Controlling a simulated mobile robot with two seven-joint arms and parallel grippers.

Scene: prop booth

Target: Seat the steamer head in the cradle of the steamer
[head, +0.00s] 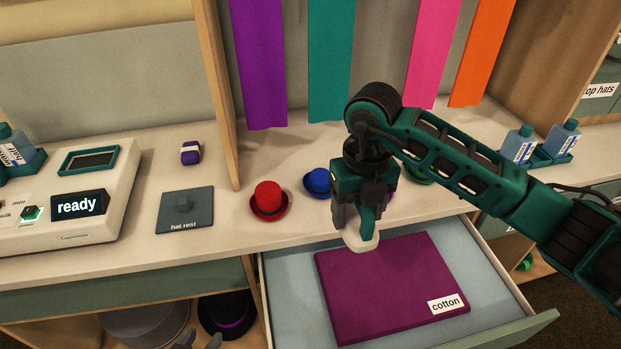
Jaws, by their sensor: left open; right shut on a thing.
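The steamer (112,205) is the white machine at the left of the counter, with a lit "ready" display. A teal-rimmed dark recess (90,160) on its top looks like the cradle, and nothing sits in it. My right gripper (362,208) is shut on the steamer head (362,238), which has a teal handle and a pale plate. It holds the head at the counter's front edge, over the back of the open drawer. My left gripper (198,341) is open and empty at the bottom edge, below the counter; only its fingertips show.
The open drawer (285,305) holds a purple "cotton" board (385,285). A hat rest (186,210), a purple-and-white block (191,152), a red hat (269,200) and a blue hat (317,182) stand on the counter. A wooden upright (222,110) divides the counter's back.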

